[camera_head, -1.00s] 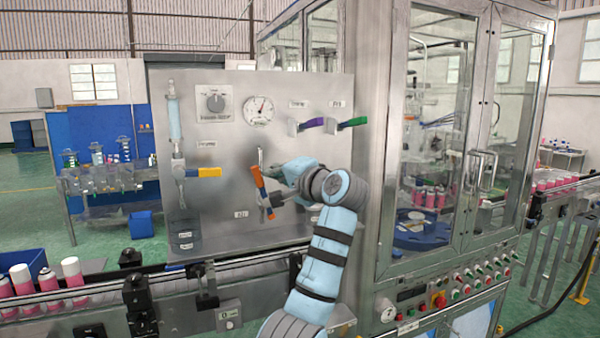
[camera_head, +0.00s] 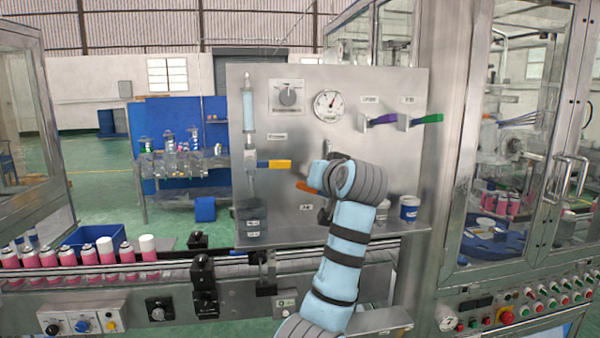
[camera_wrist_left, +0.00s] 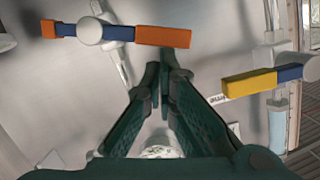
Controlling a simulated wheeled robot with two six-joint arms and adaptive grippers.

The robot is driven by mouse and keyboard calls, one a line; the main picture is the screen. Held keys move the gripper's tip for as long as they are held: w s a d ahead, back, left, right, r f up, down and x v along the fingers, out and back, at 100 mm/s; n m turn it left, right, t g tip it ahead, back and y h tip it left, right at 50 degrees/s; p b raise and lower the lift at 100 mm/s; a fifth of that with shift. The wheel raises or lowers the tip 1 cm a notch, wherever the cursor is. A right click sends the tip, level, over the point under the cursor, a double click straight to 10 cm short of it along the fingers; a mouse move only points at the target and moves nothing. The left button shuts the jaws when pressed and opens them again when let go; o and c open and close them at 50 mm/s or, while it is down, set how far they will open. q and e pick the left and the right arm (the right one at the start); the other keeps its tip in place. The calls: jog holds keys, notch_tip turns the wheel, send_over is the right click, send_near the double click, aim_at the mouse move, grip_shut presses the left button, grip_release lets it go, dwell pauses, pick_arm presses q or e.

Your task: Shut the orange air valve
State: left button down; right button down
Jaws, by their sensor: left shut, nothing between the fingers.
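The orange air valve (camera_wrist_left: 162,36) shows in the left wrist view as an orange lever with a blue section and a round pale hub, lying roughly crosswise to its thin pipe. In the head view only part of the orange lever (camera_head: 304,187) shows at the left of my wrist, pointing left and slightly tilted; the rest is hidden. My left gripper (camera_wrist_left: 160,76) is shut and empty. Its fingertips are close to the lever's orange end in the wrist picture; whether they touch it I cannot tell. In the head view my wrist hides the fingers. My right gripper is not in view.
A yellow-handled valve (camera_head: 274,164) is left of the orange one on the steel panel (camera_head: 290,218). Purple (camera_head: 382,119) and green (camera_head: 426,118) levers are at upper right. A gauge (camera_head: 328,104) is above. Pink cans (camera_head: 105,250) stand on the conveyor at left.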

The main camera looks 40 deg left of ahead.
pick_arm(q)
jog(key=shift+s+a+f+n+t+h+b, duration=0.2)
jog(key=shift+s+a+f+n, duration=0.1)
jog(key=shift+f+n, duration=0.2)
jog(key=shift+s+a+f+n+t+h+b, duration=0.15)
jog(key=shift+s+a+f+n, duration=0.15)
jog(key=shift+f+n, duration=0.2)
notch_tip(320, 180, up, 5)
jog(key=p, duration=0.5)
jog(key=f+b+v, duration=0.1)
jog(key=b+v, duration=0.2)
jog(key=v, duration=0.6)
jog(key=shift+s+d, duration=0.25)
jog(key=shift+d, duration=0.1)
